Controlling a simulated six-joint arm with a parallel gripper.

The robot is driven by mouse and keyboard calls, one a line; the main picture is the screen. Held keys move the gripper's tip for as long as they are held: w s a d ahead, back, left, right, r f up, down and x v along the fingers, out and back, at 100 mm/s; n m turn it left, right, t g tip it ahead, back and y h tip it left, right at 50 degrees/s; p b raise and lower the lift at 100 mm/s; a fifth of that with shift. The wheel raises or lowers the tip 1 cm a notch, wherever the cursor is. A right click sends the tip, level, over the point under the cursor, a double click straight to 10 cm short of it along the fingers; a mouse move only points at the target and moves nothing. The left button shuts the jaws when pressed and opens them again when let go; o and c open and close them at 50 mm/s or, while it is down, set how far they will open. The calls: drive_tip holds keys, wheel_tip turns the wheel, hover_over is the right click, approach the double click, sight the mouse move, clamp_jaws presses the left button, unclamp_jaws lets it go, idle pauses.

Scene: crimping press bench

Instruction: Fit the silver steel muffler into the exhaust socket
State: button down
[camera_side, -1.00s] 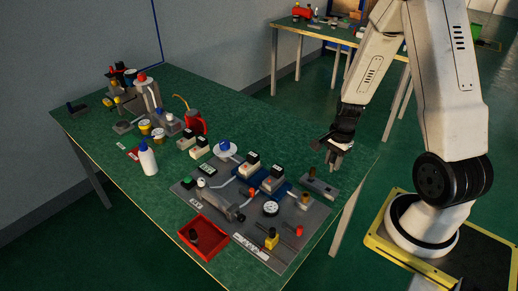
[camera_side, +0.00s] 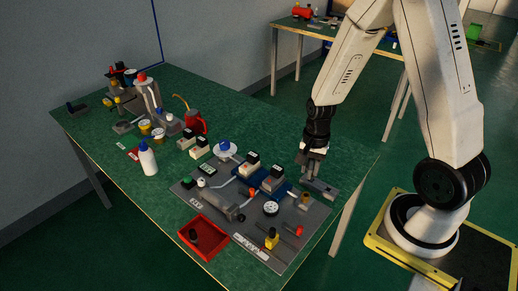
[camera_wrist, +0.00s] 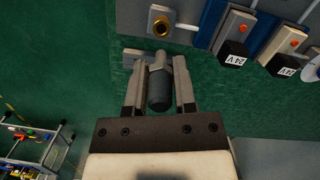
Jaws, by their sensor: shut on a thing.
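My gripper (camera_side: 313,160) is low over the right side of the bench; in the wrist view its two fingers (camera_wrist: 158,85) are closed around a grey cylinder with a dark end. I take this to be the muffler (camera_wrist: 159,90); its silver finish does not show clearly. A grey bar-shaped holder (camera_side: 320,189) lies under the gripper, and part of it shows beyond the fingers. A brass-ringed opening on a grey block, probably the exhaust socket (camera_wrist: 161,25), is ahead of and apart from the cylinder. The brass part also shows on the board's right corner (camera_side: 305,199).
The grey board (camera_side: 225,228) carries a gauge (camera_side: 270,208), black-topped 24 V blocks (camera_wrist: 234,53) and tubes. A red tray (camera_side: 205,254) is at its front left. A white bottle (camera_side: 148,161) and red oil can (camera_side: 196,123) stand farther left. Green bench top is bare behind the gripper.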

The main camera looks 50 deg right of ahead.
sight(308, 178)
drive_tip(key=shift+f, duration=0.15)
drive_tip(key=shift+f, duration=2.75)
drive_tip(key=shift+f, duration=1.65)
idle(0.4)
drive_tip(key=shift+c, duration=1.8)
unclamp_jaws()
drive_tip(key=shift+r, duration=0.1)
drive_tip(key=shift+w+d+r, duration=0.1)
drive_tip(key=shift+d+r, duration=0.05)
drive_tip(key=shift+r, duration=1.1)
drive_tip(key=shift+d+r, duration=0.15)
drive_tip(key=shift+r, duration=1.15)
drive_tip(key=shift+w+d+r, duration=0.1)
drive_tip(key=shift+d+r, duration=0.05)
drive_tip(key=shift+r, duration=1.1)
